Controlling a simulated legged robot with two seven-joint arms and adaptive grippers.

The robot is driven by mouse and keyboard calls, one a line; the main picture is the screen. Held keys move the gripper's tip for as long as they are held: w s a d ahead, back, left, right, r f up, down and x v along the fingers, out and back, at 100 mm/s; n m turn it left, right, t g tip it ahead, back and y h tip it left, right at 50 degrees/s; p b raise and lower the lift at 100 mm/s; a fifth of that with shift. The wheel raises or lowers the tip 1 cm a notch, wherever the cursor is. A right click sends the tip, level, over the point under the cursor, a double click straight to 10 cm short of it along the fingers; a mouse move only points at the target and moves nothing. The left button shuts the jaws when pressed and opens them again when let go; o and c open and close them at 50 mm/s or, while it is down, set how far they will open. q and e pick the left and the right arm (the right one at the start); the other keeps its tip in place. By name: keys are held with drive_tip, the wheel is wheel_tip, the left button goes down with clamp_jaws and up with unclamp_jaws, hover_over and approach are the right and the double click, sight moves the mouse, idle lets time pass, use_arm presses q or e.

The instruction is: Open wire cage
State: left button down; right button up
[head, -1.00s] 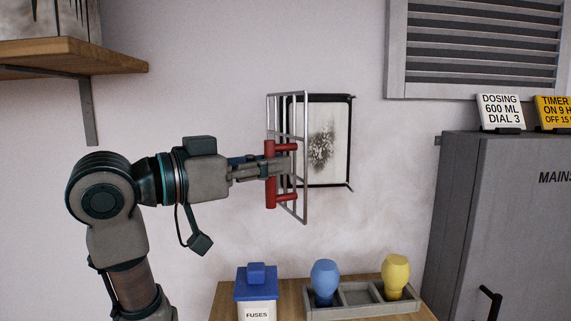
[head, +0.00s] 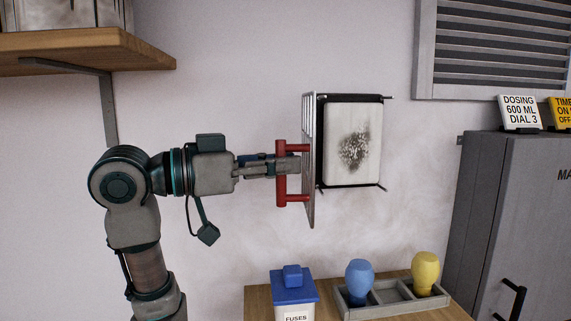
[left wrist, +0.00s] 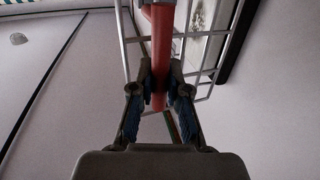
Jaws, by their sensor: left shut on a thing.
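The wire cage door (head: 309,190) stands swung out from the wall, seen almost edge-on in the head view. Its red handle (head: 281,173) is on the left side of the door. My left gripper (head: 290,165) is shut on the red handle; in the left wrist view the fingers (left wrist: 158,100) close on both sides of the red bar (left wrist: 160,55). Behind the door a white panel with a dark sooty patch (head: 352,150) in a black frame is uncovered on the wall. The cage wires (left wrist: 205,33) also show in the left wrist view. My right gripper is not in view.
A wooden shelf (head: 85,47) is at the upper left. Below, a wooden top (head: 258,298) carries a blue-lidded fuses box (head: 294,285) and a grey tray (head: 392,309) with blue (head: 359,280) and yellow (head: 425,270) bulb-shaped things. A grey cabinet (head: 500,210) stands right.

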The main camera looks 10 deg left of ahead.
use_arm(q)
drive_tip(key=shift+w+a, duration=0.25)
drive_tip(key=shift+a, duration=0.35)
drive_tip(key=shift+w+a, duration=0.25)
drive_tip(key=shift+a, duration=0.35)
drive_tip(key=c, duration=1.3)
unclamp_jaws()
drive_tip(key=shift+s+d, duration=0.1)
drive_tip(key=shift+d, duration=0.1)
drive_tip(key=shift+o, duration=0.8)
drive_tip(key=shift+d, duration=0.6)
drive_tip(key=shift+s+a, duration=0.15)
drive_tip(key=shift+a, duration=0.1)
drive_tip(key=v, duration=1.1)
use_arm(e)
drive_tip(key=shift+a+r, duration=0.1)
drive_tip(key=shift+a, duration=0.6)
use_arm(q)
drive_tip(key=shift+s+f, duration=0.1)
